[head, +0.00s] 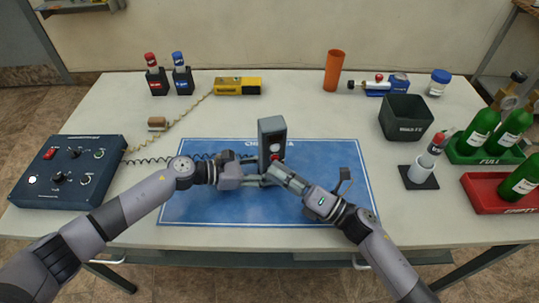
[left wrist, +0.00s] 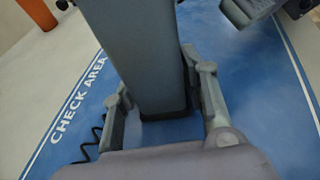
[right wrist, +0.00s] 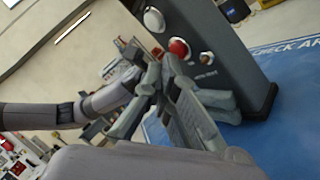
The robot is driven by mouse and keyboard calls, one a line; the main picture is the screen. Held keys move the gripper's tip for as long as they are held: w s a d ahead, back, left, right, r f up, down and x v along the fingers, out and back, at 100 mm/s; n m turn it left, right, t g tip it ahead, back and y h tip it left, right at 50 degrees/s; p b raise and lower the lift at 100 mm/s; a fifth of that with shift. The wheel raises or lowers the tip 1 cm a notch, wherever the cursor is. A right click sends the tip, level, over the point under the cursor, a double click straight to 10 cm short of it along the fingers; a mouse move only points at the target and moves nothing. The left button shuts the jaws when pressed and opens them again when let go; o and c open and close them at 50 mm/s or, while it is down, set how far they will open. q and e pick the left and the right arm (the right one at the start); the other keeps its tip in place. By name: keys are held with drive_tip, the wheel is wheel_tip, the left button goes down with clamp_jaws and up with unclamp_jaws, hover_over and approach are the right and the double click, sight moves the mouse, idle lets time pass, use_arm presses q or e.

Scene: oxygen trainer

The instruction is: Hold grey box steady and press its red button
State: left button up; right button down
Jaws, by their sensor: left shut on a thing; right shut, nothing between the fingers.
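The grey box (head: 271,127) stands upright on the blue check-area mat (head: 330,185). My left gripper (head: 262,180) is shut on the lower part of the box; the left wrist view shows a finger on each side of the box (left wrist: 137,50). The red button (right wrist: 179,48) is on the box's front face, between a white round part above and another round light part. My right gripper (right wrist: 166,65) is shut and empty, its fingertips right by the red button. I cannot tell whether they touch it.
A dark blue control panel (head: 65,172) stands at the left, with a coiled cord. A yellow device (head: 238,86), an orange cup (head: 333,70) and a dark bin (head: 403,118) stand farther back. Green bottles in trays (head: 485,206) are at the right.

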drive_tip(key=shift+s+d, duration=0.15)
drive_tip(key=shift+s, duration=0.35)
drive_tip(key=s+d, duration=0.1)
drive_tip(key=s, duration=0.4)
drive_tip(key=shift+s+d, duration=0.3)
drive_tip(key=shift+s, duration=0.1)
drive_tip(key=shift+f, duration=0.1)
use_arm(q)
drive_tip(key=o, duration=0.9)
drive_tip(key=shift+o, duration=0.2)
